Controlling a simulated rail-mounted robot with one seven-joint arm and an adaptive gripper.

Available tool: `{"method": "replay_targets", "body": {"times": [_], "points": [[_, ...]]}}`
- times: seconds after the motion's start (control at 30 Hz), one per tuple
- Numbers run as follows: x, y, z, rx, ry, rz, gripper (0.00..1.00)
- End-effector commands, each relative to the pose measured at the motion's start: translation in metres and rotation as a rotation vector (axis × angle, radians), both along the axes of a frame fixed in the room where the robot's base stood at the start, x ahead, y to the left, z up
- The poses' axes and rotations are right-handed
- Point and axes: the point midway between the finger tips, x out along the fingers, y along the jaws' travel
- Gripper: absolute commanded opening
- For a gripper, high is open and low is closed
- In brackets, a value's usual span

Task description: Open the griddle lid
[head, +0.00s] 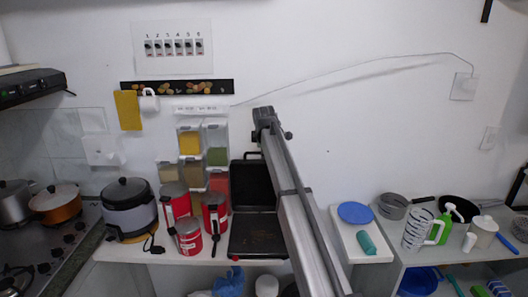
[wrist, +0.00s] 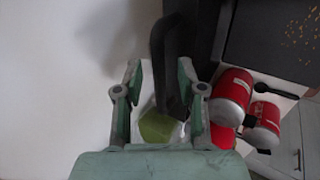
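The black griddle stands on the counter in the head view, partly behind my arm. Its lid (head: 249,184) stands raised near the wall and its flat base plate (head: 257,236) is exposed. In the wrist view, the dark griddle (wrist: 270,45) is at the upper right, and a dark curved bar that looks like the lid handle (wrist: 172,60) reaches down between my fingers. My gripper (wrist: 158,98) is open, with its fingers on either side of the bar's lower end; contact cannot be told. I cannot make out the fingers in the head view.
Red canisters (head: 176,203) stand close left of the griddle. Spice dispensers (head: 190,141) hang on the wall above them; a green one (wrist: 157,126) shows just beyond my fingers. A white board with a blue lid (head: 355,212) lies to the right. The wall is close behind.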

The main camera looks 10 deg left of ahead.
Motion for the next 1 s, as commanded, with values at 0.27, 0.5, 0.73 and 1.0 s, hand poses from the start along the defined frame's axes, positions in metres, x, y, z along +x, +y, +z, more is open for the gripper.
{"method": "replay_targets", "body": {"times": [0.27, 0.5, 0.73, 1.0], "points": [[-0.008, -0.001, 0.012, 0.001, -0.002, 0.001, 0.39], [-0.031, -0.003, 0.047, 0.001, -0.004, 0.001, 0.39], [-0.054, -0.006, 0.080, 0.000, -0.001, 0.000, 0.39], [-0.066, -0.008, 0.098, 0.000, 0.000, 0.000, 0.39]]}}
